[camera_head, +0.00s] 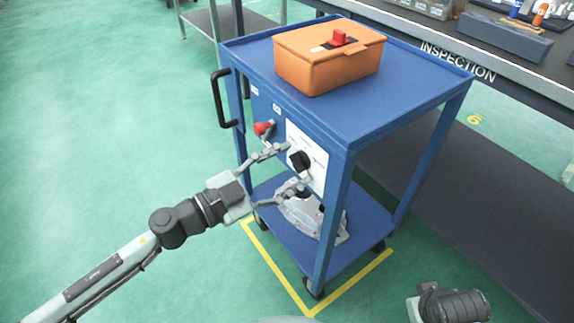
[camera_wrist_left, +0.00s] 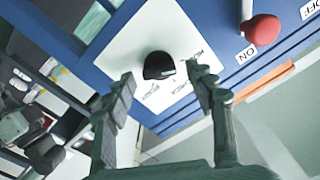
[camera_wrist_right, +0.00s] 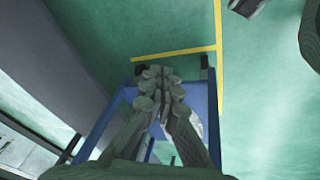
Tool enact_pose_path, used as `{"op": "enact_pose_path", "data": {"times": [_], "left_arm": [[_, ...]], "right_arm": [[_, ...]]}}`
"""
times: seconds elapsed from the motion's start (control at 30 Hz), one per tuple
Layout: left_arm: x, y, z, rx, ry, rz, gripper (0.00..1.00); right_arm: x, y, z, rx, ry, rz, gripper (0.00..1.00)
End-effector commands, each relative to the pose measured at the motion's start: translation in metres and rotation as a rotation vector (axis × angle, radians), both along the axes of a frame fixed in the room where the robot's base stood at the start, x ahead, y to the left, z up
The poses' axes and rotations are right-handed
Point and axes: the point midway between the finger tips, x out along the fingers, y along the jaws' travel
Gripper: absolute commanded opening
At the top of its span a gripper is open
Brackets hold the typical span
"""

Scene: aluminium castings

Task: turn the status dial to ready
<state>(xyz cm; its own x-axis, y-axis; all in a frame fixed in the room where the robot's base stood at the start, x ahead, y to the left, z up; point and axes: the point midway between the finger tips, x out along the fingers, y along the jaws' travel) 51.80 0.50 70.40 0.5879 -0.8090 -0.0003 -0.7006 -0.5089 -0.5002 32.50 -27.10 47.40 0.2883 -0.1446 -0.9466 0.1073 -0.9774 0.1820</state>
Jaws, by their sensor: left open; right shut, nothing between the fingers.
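The status dial is a black knob (camera_head: 300,160) on a white plate (camera_head: 317,168) on the side of the blue cart. In the left wrist view the dial (camera_wrist_left: 158,65) sits in the middle of its white plate (camera_wrist_left: 140,32), with small printed labels around it that are too small to read. My left gripper (camera_head: 293,165) is open, its fingertips on either side of the dial. In the left wrist view the fingers (camera_wrist_left: 160,80) point at the plate with a gap to the knob; contact cannot be made out. My right gripper (camera_wrist_right: 158,78) is shut and empty.
A red-knobbed lever (camera_head: 262,128) sits left of the dial, near ON and OFF labels. An orange box (camera_head: 328,65) stands on the blue cart (camera_head: 400,88). A metal casting (camera_head: 312,217) lies on its lower shelf. An inspection bench (camera_head: 500,72) stands behind.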

Motion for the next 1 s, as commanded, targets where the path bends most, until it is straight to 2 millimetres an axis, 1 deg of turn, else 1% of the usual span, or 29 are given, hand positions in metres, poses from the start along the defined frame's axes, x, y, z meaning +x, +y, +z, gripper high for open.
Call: {"op": "enact_pose_path", "data": {"times": [0.03, 0.07, 0.43, 0.47, 0.67, 0.83, 1.0], "left_arm": [[0.000, 0.000, 0.000, 0.000, 0.000, 0.000, 0.55], [0.000, 0.000, 0.000, 0.000, 0.000, 0.000, 0.53], [0.000, 0.000, 0.000, 0.000, 0.000, 0.000, 0.07], [0.000, 0.000, 0.000, 0.000, 0.000, 0.000, 0.05], [0.000, 0.000, 0.000, 0.009, -0.012, 0.000, 0.05], [-0.001, 0.000, 0.001, 0.041, -0.058, -0.001, 0.05], [-0.001, -0.001, 0.001, 0.106, -0.148, -0.001, 0.05]], "right_arm": [[0.000, 0.000, 0.000, 0.000, 0.000, 0.000, 0.00], [0.000, 0.000, 0.000, 0.000, 0.000, 0.000, 0.00], [0.000, 0.000, 0.000, 0.000, 0.000, 0.000, 0.00], [0.000, 0.000, 0.000, 0.000, 0.000, 0.000, 0.00], [0.000, 0.000, 0.001, 0.000, -0.001, 0.000, 0.00], [0.001, 0.000, 0.000, 0.001, -0.004, 0.001, 0.00], [0.000, -0.001, -0.009, 0.003, 0.008, 0.001, 0.00]]}}
